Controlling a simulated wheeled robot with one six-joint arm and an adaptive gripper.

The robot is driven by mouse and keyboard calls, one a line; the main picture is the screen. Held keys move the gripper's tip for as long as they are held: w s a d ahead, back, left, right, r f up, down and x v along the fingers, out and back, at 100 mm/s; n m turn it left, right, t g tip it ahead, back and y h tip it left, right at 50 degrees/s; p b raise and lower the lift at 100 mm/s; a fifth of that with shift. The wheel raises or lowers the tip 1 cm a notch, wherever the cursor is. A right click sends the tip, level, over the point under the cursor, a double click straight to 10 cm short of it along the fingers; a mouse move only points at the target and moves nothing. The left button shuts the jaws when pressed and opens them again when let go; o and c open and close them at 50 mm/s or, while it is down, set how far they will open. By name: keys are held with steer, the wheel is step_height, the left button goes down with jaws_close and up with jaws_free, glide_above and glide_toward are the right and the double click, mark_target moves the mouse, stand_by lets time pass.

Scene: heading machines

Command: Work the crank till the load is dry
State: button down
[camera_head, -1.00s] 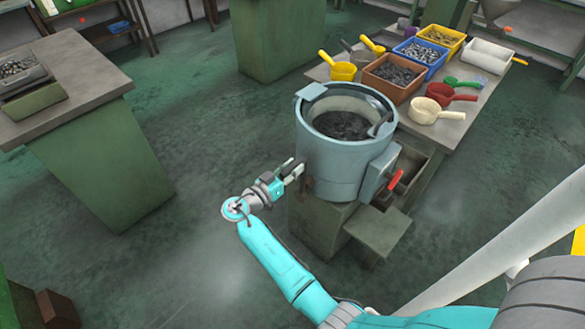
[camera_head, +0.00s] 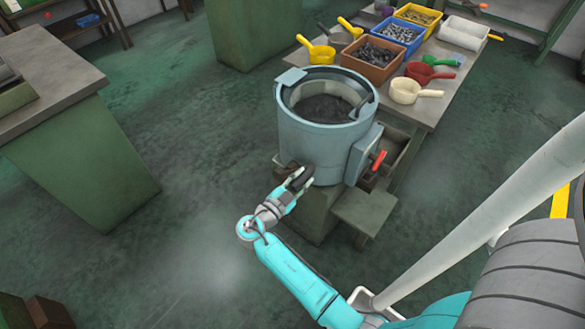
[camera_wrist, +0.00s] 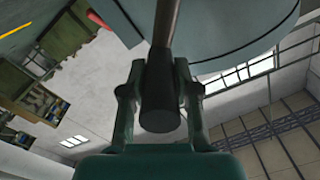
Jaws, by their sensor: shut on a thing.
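The grey-blue drum machine (camera_head: 318,150) stands on a green pedestal (camera_head: 318,215) in the middle of the head view. Its open top shows a dark load (camera_head: 322,107) inside; I cannot tell how wet it is. My gripper (camera_head: 303,178) is at the drum's lower front. The wrist view shows both fingers (camera_wrist: 160,100) closed around the dark crank handle (camera_wrist: 160,118), with a rod running up from it. The drum's grey-blue underside (camera_wrist: 225,35) is above the fingers. A red-handled lever (camera_head: 378,160) sticks out of a box on the drum's right side.
A table (camera_head: 440,98) behind and to the right holds a yellow scoop (camera_head: 320,53), a red scoop (camera_head: 425,72), a cream scoop (camera_head: 406,91) and bins of small parts. A green-sided bench (camera_head: 85,150) stands at left. The floor between is clear.

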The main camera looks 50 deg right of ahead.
steer(key=s+f, duration=0.4)
steer(key=f, duration=0.3)
steer(key=shift+s+f, duration=0.15)
steer(key=shift+s, duration=0.25)
steer(key=shift+d, duration=0.1)
steer(key=c, duration=0.8)
jaws_free()
steer(key=shift+c, duration=0.2)
steer(key=a, duration=1.2)
steer(key=shift+s, duration=0.2)
steer(key=shift+f, duration=0.1)
